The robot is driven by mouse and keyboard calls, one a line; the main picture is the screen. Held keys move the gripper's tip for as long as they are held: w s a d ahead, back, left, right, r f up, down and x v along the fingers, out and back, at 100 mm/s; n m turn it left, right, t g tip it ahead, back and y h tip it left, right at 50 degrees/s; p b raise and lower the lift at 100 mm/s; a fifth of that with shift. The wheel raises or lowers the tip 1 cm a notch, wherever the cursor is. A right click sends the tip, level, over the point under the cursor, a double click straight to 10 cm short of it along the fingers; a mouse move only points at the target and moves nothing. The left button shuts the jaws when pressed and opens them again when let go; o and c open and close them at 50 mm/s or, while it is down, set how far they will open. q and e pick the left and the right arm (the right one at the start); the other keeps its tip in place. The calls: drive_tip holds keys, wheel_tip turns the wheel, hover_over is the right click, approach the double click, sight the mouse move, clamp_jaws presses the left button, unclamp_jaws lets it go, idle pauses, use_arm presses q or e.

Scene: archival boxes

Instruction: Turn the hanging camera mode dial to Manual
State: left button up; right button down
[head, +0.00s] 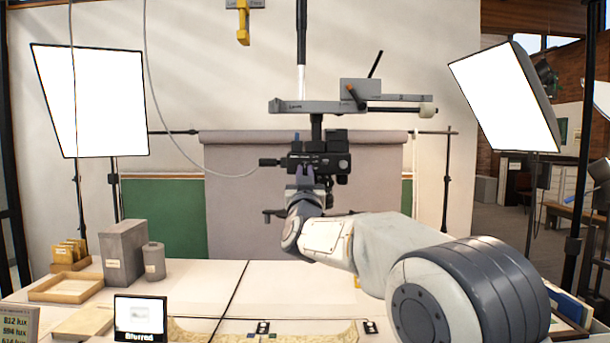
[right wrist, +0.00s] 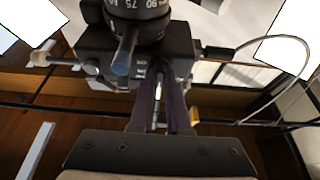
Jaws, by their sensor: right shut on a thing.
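The black camera (head: 335,160) hangs lens-down from a grey levelling arm (head: 320,106) on a vertical pole in the head view. In the right wrist view the camera body (right wrist: 180,62) fills the upper middle, with a numbered lens ring (right wrist: 140,8) and a blue-tipped lever (right wrist: 122,62). My right gripper (head: 305,172) reaches up to the camera's underside. In the right wrist view its dark fingers (right wrist: 160,85) are closed together on a small part at the camera's edge, likely the mode dial. The fingers hide that part, and no mode marking is readable. My left gripper is not seen.
A small screen (head: 140,318) reading "Blurred" stands on the white table. Boxes (head: 123,252) and a wooden tray (head: 66,288) are at left. Softbox lights (head: 90,100) stand on both sides. A cable (head: 190,158) runs to the camera's left side.

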drive_tip(key=c, duration=0.9)
unclamp_jaws()
drive_tip(key=b+v, duration=0.4)
drive_tip(key=v, duration=0.6)
drive_tip(key=shift+s+f+b, duration=0.2)
drive_tip(key=shift+b, duration=0.15)
